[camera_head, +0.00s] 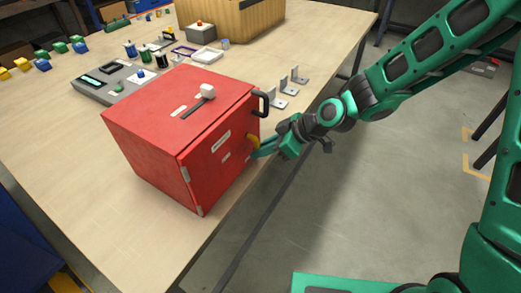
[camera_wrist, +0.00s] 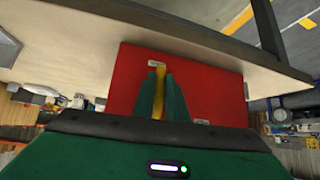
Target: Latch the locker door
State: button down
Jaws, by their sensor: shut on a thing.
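The red locker (camera_head: 160,140) stands near the table's front edge, its door (camera_head: 215,165) on the side facing right, toward my arm. The door looks flush with the box. A yellow latch lever (camera_head: 253,142) sits near the door's far edge, below a black handle (camera_head: 264,103). My green gripper (camera_head: 259,152) reaches it from the right and is shut on the lever. In the wrist view the yellow lever (camera_wrist: 160,90) stands between the two fingers of my gripper (camera_wrist: 161,82), with the red door (camera_wrist: 215,95) behind. The fingers hide part of the lever.
Metal brackets (camera_head: 290,82) stand behind the locker along the table edge. A grey panel (camera_head: 118,82) and a wooden crate (camera_head: 240,18) lie farther back.

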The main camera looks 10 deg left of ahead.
jog(key=shift+w+d+f, duration=0.1)
jog(key=shift+d+f, duration=0.05)
jog(key=shift+d, duration=0.05)
dwell(0.3)
jog(key=c, duration=1.8)
grip_release()
jog(key=shift+o, duration=0.2)
jog(key=shift+a, duration=0.1)
jog(key=v, duration=1)
jog(key=shift+d+r, duration=0.25)
jog(key=shift+d, duration=0.05)
